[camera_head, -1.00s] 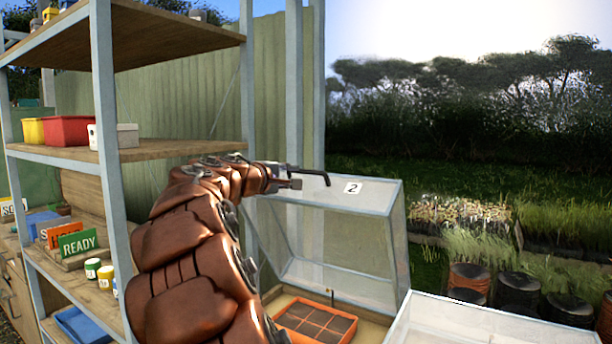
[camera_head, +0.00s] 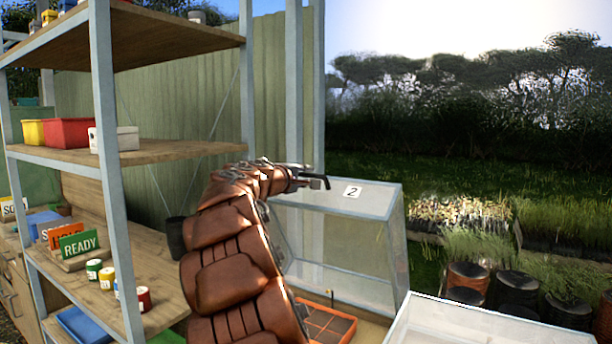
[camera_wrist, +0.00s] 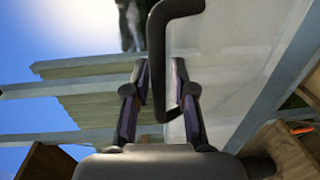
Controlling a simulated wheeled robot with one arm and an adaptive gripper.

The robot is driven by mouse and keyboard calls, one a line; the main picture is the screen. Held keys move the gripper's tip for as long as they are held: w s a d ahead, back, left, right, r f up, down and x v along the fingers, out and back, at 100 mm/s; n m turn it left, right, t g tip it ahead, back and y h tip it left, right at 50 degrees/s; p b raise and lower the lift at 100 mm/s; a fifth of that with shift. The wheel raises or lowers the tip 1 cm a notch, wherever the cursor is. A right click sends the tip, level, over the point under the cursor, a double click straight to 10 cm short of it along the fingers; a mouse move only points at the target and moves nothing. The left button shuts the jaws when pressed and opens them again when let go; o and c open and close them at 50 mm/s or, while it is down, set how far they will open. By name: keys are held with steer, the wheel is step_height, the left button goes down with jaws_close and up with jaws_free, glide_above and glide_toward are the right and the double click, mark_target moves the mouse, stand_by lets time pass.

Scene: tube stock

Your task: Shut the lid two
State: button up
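Lid two (camera_head: 352,233) is a clear, pale-framed cover marked with a "2" label (camera_head: 352,192). It stands raised over an open wooden case, right of centre in the head view. Its dark bent handle (camera_head: 326,183) sticks out at the top. My gripper (camera_head: 312,182) is at this handle, by the lid's top edge. In the wrist view my gripper (camera_wrist: 160,90) has its two fingers apart, with the dark handle (camera_wrist: 156,55) running between them. I cannot tell whether a finger touches it. My arm hides the lid's left part.
An orange divided tray (camera_head: 328,324) lies beneath the raised lid. Another clear cover (camera_head: 455,325) is at the front right. A shelf unit (camera_head: 118,170) with bins, pots and a READY sign (camera_head: 79,243) stands on the left. Dark pots (camera_head: 518,287) stand outside at right.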

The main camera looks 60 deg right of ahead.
jaws_close()
steer(key=shift+a+f, duration=0.1)
steer(key=shift+a, duration=0.05)
stand_by(0.4)
